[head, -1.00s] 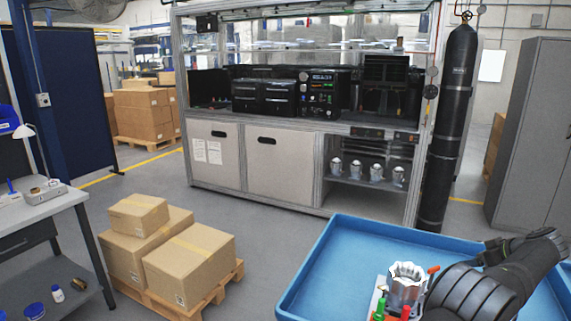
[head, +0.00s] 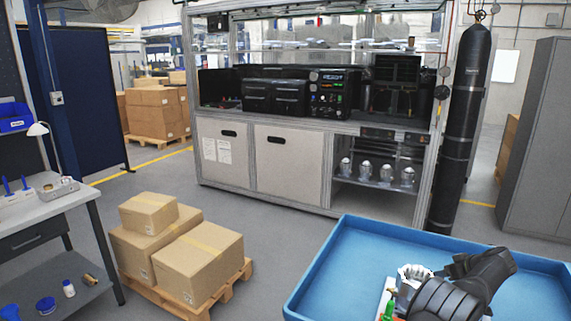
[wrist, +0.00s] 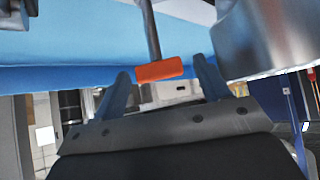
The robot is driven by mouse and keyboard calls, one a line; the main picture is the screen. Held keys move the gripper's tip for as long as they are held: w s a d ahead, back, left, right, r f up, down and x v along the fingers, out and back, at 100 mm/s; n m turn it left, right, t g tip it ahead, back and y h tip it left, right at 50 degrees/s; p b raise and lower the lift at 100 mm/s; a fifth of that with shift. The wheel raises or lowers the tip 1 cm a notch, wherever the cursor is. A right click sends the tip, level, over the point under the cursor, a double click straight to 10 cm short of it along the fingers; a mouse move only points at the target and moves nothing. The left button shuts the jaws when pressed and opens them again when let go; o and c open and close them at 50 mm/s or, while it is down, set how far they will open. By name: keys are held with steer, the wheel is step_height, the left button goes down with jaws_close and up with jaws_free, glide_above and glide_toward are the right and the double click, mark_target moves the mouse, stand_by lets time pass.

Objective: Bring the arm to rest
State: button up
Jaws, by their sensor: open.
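My gripper (wrist: 162,66) shows in the wrist view with its two dark fingers spread apart. An orange-tipped metal lever (wrist: 160,70) appears between the fingertips; I cannot tell whether it touches them. In the head view my dark arm reaches over the blue tray (head: 345,250) at the lower right, and its fingers cannot be made out there. A silver machined housing (head: 406,292) stands in the tray beside my arm, partly hidden by it. A green part (head: 388,309) shows in front of the housing. Large blurred metal surfaces (wrist: 265,40) fill the upper right of the wrist view.
The blue tray has bare floor to the left of the housing. Cardboard boxes (head: 200,262) on a pallet stand left of it. A workbench cabinet (head: 290,165) with several housings on a shelf and a black cylinder (head: 462,130) stand behind.

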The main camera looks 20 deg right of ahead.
steer(key=s+a+r+m+g+h, duration=0.2)
steer(key=s+a+r+m+h, duration=0.1)
steer(key=m, duration=0.5)
steer(key=shift+s+a+r+m+g+h, duration=0.15)
steer(key=shift+a+r+m+g+h, duration=0.35)
steer(key=shift+r+h, duration=0.95)
steer(key=shift+f+h, duration=0.25)
steer(key=shift+f, duration=0.05)
steer(key=w+d+f+n+t+y, duration=0.2)
steer(key=w+d+f+n+y, duration=0.1)
steer(key=f+n, duration=0.1)
steer(key=shift+d+f+n, duration=0.35)
steer(key=shift+f+n, duration=0.05)
steer(key=shift+w, duration=0.1)
steer(key=shift+a, duration=0.1)
stand_by(0.6)
